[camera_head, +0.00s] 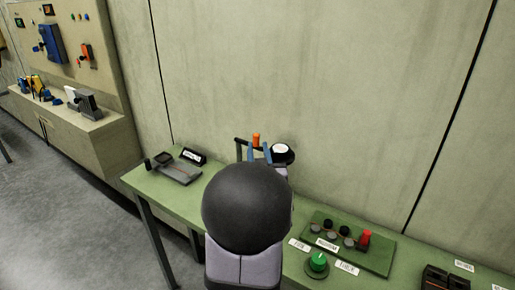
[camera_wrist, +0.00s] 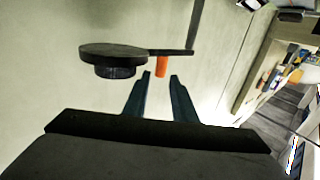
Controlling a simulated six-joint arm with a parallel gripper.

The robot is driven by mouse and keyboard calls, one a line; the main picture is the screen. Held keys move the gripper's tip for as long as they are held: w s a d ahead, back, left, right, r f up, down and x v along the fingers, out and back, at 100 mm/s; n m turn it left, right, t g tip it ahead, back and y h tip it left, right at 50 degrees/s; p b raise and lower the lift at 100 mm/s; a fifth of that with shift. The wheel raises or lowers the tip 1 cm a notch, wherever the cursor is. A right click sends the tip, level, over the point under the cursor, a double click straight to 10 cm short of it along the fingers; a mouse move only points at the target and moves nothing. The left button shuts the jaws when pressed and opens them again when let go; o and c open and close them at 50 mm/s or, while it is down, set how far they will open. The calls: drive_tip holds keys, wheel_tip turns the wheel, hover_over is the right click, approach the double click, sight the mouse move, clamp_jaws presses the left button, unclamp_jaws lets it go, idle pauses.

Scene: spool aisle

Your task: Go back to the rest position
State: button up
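My gripper (camera_head: 258,153) is raised over the green bench, with its two blue fingers pointing towards the wall. In the wrist view the fingers (camera_wrist: 160,78) stand apart with an empty gap between the tips. An orange peg (camera_wrist: 162,67) shows just beyond the tips, in line with the gap; I cannot tell how far off it is. It also shows in the head view (camera_head: 256,139), above the fingers. A dark bar (camera_wrist: 172,52) with a round dark disc (camera_wrist: 112,50) lies by the peg. My arm hides part of the bench.
The green bench (camera_head: 205,203) runs along the wall. It holds a panel with a red knob (camera_head: 365,238), a green knob (camera_head: 318,261), a small scale-like device (camera_head: 178,172) and a dark box (camera_head: 443,279). A beige cabinet (camera_head: 80,128) stands at the left.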

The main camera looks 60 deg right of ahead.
idle(0.4)
drive_tip(key=w+a+f+n+y, duration=0.1)
drive_tip(key=w+a+f+y, duration=0.1)
drive_tip(key=w+a+f, duration=0.1)
drive_tip(key=w+a+f+n+g+y, duration=0.1)
drive_tip(key=w+a+f+y, duration=0.2)
drive_tip(key=a+f, duration=0.2)
drive_tip(key=w+a+f+n+y, duration=0.1)
drive_tip(key=w+a+f, duration=0.3)
drive_tip(key=a, duration=0.5)
drive_tip(key=shift+w+a+n+y, duration=0.15)
drive_tip(key=shift+n+y, duration=0.25)
drive_tip(key=shift+y, duration=0.5)
drive_tip(key=s+a+f+n+g+y, duration=0.2)
drive_tip(key=s+a+f+g+y, duration=0.15)
drive_tip(key=a, duration=0.75)
drive_tip(key=s+a+f+n+g+y, duration=0.25)
drive_tip(key=a+f, duration=0.25)
drive_tip(key=a, duration=0.6)
drive_tip(key=s+a+n+g, duration=0.3)
drive_tip(key=s+a+g, duration=0.1)
drive_tip(key=s+a, duration=0.5)
wheel_tip(320, 180, up, 11)
drive_tip(key=d+p, duration=0.1)
drive_tip(key=p, duration=1.1)
drive_tip(key=shift+s+d+y, duration=0.2)
drive_tip(key=shift+d+y, duration=0.15)
drive_tip(key=shift+y, duration=0.05)
drive_tip(key=shift+m, duration=0.25)
